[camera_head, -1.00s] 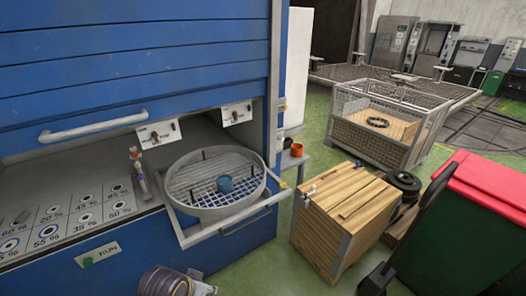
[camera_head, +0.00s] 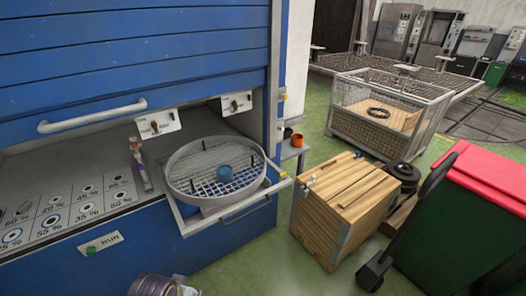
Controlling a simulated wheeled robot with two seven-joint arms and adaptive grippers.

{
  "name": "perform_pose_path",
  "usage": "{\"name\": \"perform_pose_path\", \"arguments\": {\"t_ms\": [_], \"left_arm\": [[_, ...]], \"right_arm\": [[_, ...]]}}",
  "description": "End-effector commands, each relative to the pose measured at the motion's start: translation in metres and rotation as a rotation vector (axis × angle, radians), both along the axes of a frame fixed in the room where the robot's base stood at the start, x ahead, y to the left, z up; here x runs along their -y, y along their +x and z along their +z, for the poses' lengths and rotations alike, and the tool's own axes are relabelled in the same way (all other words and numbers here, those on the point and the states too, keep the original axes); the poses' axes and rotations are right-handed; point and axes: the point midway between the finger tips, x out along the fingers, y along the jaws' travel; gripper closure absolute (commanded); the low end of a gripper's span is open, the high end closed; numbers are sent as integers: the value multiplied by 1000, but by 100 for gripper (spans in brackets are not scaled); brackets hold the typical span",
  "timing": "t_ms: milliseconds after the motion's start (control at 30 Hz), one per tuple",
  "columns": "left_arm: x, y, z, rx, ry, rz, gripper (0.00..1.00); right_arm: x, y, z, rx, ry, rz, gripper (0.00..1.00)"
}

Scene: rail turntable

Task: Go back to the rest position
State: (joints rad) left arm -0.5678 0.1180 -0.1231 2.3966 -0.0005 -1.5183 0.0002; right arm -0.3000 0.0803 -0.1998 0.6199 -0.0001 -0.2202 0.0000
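Neither of my grippers can be made out in the head view. A grey, ringed metallic part (camera_head: 155,287) is cut off by the bottom edge; I cannot tell whether it belongs to my arm. A round grey mesh basket (camera_head: 184,199) sits on the pulled-out frame in front of the blue cabinet (camera_head: 120,45). Nothing of mine is seen touching either.
A wooden crate (camera_head: 335,215) stands to the right of the cabinet. A green bin with a red lid (camera_head: 470,235) and a black handle (camera_head: 410,215) are at the right. A wire cage (camera_head: 385,140) stands behind. Green floor (camera_head: 255,265) shows between cabinet and crate.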

Motion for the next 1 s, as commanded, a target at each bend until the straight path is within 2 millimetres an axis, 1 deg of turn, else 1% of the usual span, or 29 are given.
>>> {"name": "perform_pose_path", "arguments": {"t_ms": [233,367,667,867,1000], "left_arm": [[1,6,-34,-13,0,-2,65],[2,8,-64,-24,1,-3,65],[3,8,-143,-50,2,-8,65],[3,1,-194,-66,3,-11,65],[2,-8,-229,-79,4,-13,65]], "right_arm": [[0,0,0,0,0,0,100],[0,0,0,0,0,0,100],[0,0,0,1,0,0,100],[0,0,0,1,0,0,100],[0,0,0,1,0,0,100]]}}
